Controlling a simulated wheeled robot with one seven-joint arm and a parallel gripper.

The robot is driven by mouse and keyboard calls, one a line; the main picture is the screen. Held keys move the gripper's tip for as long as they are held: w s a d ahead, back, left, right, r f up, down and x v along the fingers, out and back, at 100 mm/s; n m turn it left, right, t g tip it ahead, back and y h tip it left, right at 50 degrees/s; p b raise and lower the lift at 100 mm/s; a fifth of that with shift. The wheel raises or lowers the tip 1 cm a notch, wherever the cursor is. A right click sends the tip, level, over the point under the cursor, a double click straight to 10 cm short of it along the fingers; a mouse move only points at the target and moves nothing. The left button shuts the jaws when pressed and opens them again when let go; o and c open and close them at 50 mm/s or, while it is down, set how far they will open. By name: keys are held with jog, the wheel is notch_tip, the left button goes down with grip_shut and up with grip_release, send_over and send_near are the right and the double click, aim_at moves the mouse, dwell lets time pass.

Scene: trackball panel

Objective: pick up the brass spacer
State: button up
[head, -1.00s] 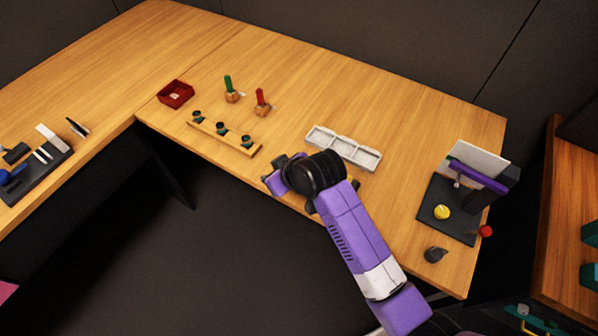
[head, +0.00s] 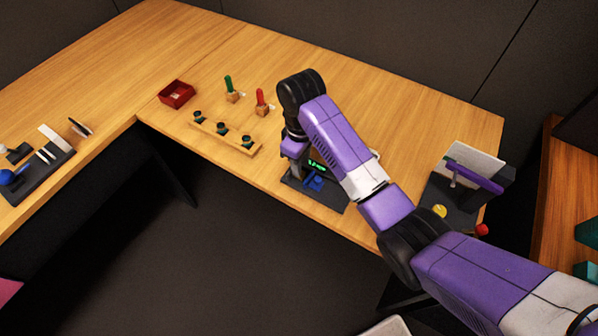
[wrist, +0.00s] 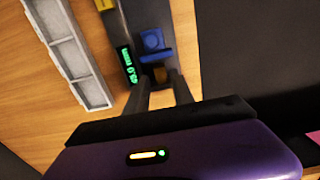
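A small brownish-gold block, likely the brass spacer (wrist: 161,75), shows in the wrist view just beyond and between my fingertips, beside a blue part (wrist: 152,40). My gripper (wrist: 159,82) is open, its two dark fingers apart and pointing towards that block. I cannot tell whether they touch it. In the head view the gripper's purple body (head: 293,147) is above the dark device's left side, and its fingers are hard to make out. I cannot make out the spacer in that view.
The dark device (head: 330,197) has a green display (head: 317,165) and sits at the table's front edge. A pale compartment tray (wrist: 72,50) lies beside it. A wooden rack (head: 220,138), red box (head: 177,93) and trackball panel (head: 460,207) stand farther off.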

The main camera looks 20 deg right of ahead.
jog(key=shift+f, duration=1.9)
grip_shut()
jog(key=shift+r, duration=0.15)
notch_tip(320, 180, up, 8)
jog(key=shift+w, duration=0.15)
notch_tip(320, 180, up, 12)
jog(key=p, duration=0.4)
jog(key=shift+p, duration=0.35)
